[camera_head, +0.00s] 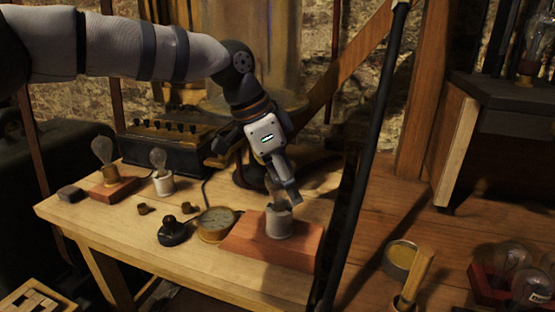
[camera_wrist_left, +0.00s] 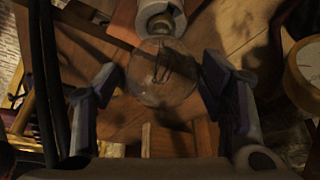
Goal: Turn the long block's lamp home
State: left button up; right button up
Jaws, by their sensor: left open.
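The long reddish block (camera_head: 250,240) lies on the right end of the wooden table, with a pale round socket (camera_head: 279,224) on top. Its clear glass lamp (camera_wrist_left: 160,78) shows in the wrist view, in line with the socket (camera_wrist_left: 160,18). How deep its base sits in the socket cannot be told. My left gripper (camera_head: 287,192) is above the socket, pointing down. In the wrist view its fingers (camera_wrist_left: 163,92) stand apart on either side of the glass, with gaps visible. In the head view the gripper mostly hides the lamp. My right gripper is not in view.
A round brass gauge (camera_head: 216,224) and a black knobbed piece (camera_head: 173,233) lie left of the long block. A short block with a bulb (camera_head: 113,189) and a white holder with a bulb (camera_head: 163,183) stand farther left. A dark box (camera_head: 165,140) stands behind.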

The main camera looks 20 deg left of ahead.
pick_arm(q)
jog(key=shift+f, duration=0.15)
jog(key=c, duration=1.3)
jog(key=shift+f+m, duration=0.15)
jog(key=shift+m, duration=0.35)
jog(key=shift+c, duration=0.2)
jog(key=shift+f+m+g+b, duration=0.1)
jog(key=shift+m+g+b, duration=0.5)
jog(key=shift+m, duration=0.4)
jog(key=m, duration=0.1)
jog(key=m+g, duration=0.1)
jog(key=shift+s+d+m+h+b, duration=0.15)
jog(key=shift+s+m+h+b, duration=0.15)
jog(key=shift+m+b, duration=0.1)
jog(key=shift+r+m, duration=0.2)
jog(key=shift+m, duration=0.1)
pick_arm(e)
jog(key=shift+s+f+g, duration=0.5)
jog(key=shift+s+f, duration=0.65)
